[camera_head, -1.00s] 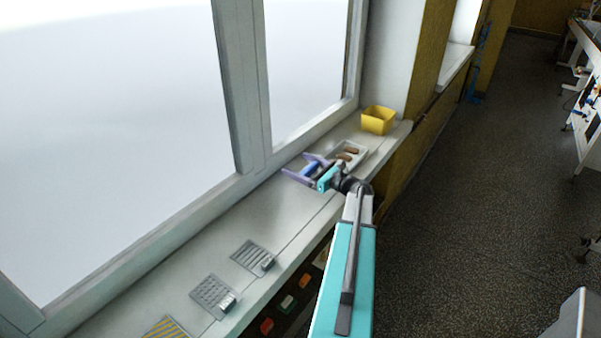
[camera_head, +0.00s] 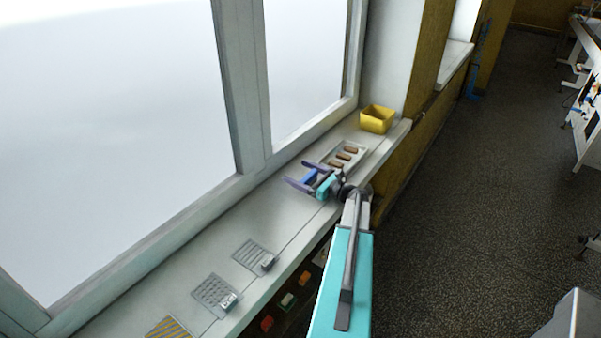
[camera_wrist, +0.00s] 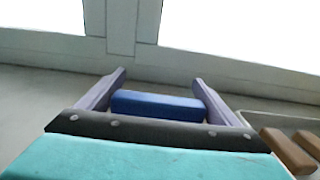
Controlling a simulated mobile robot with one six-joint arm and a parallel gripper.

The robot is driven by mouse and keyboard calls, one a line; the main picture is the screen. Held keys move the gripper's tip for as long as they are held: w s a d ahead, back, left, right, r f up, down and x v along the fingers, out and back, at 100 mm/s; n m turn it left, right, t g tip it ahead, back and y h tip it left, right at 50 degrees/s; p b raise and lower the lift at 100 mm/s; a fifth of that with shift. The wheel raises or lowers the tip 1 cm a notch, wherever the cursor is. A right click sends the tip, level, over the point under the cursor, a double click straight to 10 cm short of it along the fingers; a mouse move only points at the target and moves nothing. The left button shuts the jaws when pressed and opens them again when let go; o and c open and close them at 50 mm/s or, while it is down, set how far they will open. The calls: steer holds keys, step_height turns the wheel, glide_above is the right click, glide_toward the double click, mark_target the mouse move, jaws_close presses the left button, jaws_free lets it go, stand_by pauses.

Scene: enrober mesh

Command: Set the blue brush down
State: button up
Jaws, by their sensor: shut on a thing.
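The blue brush (camera_wrist: 158,105) is a plain blue block held between the two purple fingers of my gripper (camera_wrist: 158,92) in the wrist view. In the head view my gripper (camera_head: 302,174) is over the window sill, with the blue brush (camera_head: 310,177) between its fingers. The jaws are shut on the brush across its length. I cannot tell whether the brush touches the sill. Its underside and any bristles are hidden.
A pale tray (camera_head: 358,148) with brown bars stands just right of my gripper, and a yellow bin (camera_head: 377,119) stands beyond it. Several mesh plates (camera_head: 216,291) lie on the sill toward the lower left. The sill between is bare. The window frame (camera_head: 237,90) rises behind.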

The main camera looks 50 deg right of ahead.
mark_target(311, 178)
steer(key=shift+f+b, duration=0.15)
steer(key=shift+b, duration=0.15)
steer(key=o, duration=0.9)
steer(key=shift+o, duration=0.2)
steer(key=shift+r+p, duration=0.2)
steer(key=shift+p, duration=0.1)
steer(key=s+b, duration=0.1)
steer(key=s, duration=0.2)
steer(key=s+b, duration=0.1)
steer(key=s, duration=0.3)
steer(key=s+b, duration=0.2)
steer(key=s, duration=0.1)
steer(key=shift+s+d+f, duration=0.1)
steer(key=shift+s+d, duration=0.1)
steer(key=shift+d, duration=0.2)
steer(key=shift+s+d, duration=0.1)
steer(key=shift+s, duration=0.7)
